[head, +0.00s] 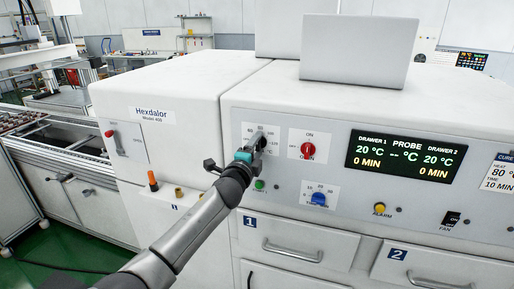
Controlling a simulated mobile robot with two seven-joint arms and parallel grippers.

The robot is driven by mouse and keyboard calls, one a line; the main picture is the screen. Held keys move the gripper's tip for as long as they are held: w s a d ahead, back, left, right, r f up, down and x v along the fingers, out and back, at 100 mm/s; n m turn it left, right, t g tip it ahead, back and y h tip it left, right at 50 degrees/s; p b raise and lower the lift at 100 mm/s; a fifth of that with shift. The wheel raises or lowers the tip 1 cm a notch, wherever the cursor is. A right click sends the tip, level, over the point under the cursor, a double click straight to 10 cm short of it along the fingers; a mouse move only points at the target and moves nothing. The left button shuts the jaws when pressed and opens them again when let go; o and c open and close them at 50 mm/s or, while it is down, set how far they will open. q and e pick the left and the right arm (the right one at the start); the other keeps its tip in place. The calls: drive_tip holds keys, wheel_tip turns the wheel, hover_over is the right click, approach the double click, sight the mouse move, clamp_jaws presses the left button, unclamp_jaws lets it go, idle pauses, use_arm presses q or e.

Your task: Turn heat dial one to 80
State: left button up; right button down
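The heat dial one scale plate (248,127) is white with small numbers, on the front panel left of the red-knob plate. My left gripper (258,142) is at this plate, in front of the dial. It covers most of the dial, so the dial's pointer and setting cannot be read. Whether the fingers are open or closed on the dial cannot be made out. The display (405,156) reads 20 °C and 0 MIN for both drawer 1 and drawer 2. My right gripper is not in view.
Right of the dial are a red knob (308,149) and a blue timer knob (318,198). A green button (259,184) sits just below my gripper. Drawer 1 (290,248) and drawer 2 (440,268) are shut below. A yellow alarm button (380,208) is farther right.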

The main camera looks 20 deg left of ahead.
use_arm(q)
drive_tip(key=shift+o, duration=1.2)
drive_tip(key=shift+s, duration=0.8)
drive_tip(key=s, duration=1.3)
drive_tip(key=shift+s+a, duration=0.3)
